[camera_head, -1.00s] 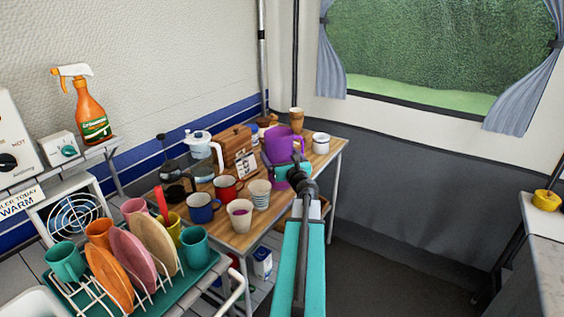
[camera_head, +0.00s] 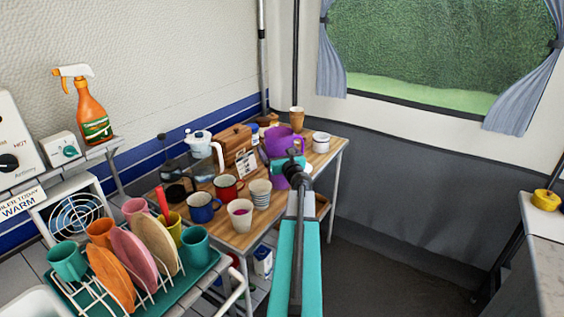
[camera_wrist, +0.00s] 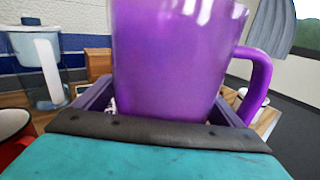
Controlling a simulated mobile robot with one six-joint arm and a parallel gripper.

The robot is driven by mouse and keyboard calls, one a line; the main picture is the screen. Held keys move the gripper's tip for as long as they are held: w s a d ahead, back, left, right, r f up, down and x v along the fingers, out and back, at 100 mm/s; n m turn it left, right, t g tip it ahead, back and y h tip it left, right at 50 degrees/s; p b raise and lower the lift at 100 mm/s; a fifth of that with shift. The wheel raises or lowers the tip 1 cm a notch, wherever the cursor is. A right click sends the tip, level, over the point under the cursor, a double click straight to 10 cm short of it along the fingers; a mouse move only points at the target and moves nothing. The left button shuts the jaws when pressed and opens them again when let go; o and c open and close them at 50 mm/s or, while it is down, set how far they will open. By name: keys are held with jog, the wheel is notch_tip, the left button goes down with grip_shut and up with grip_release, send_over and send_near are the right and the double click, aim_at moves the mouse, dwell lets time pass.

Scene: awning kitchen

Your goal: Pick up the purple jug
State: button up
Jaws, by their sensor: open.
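The purple jug (camera_head: 279,139) stands upright at the back of the wooden table, its handle on the right. In the wrist view the jug (camera_wrist: 172,55) fills the middle, with its handle at the right and its top cut off. My gripper (camera_head: 286,162) is at the near side of the jug and hides its lower part in the head view. In the wrist view my gripper (camera_wrist: 160,98) is open, with one finger at each side of the jug's lower body. The jug's base is hidden behind the gripper's body.
A white mug (camera_head: 320,143) and a tan cup (camera_head: 297,119) stand right of and behind the jug. A cream cup (camera_head: 260,192), red mug (camera_head: 227,187), blue mug (camera_head: 202,206) and clear pitcher (camera_head: 203,150) crowd the table to the left. Floor at right is free.

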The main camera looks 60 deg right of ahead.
jog(key=c, duration=1.1)
jog(key=shift+r, duration=0.3)
jog(key=s+a+r, duration=0.1)
jog(key=s+a, duration=0.1)
jog(key=s, duration=0.2)
jog(key=s+a+r+p, duration=0.1)
jog(key=s+r, duration=0.1)
jog(key=s, duration=0.2)
jog(key=s+a+r, duration=0.1)
jog(key=s+a, duration=0.1)
jog(key=s, duration=0.2)
jog(key=shift+s+a+r, duration=0.25)
jog(key=shift+s+a, duration=0.05)
jog(key=shift+s, duration=0.05)
jog(key=shift+s+a+p, duration=0.2)
jog(key=shift+s+p, duration=0.3)
jog(key=shift+p, duration=0.6)
jog(key=shift+s+a+p, duration=0.2)
jog(key=shift+s+p, duration=0.25)
jog(key=shift+p, duration=0.6)
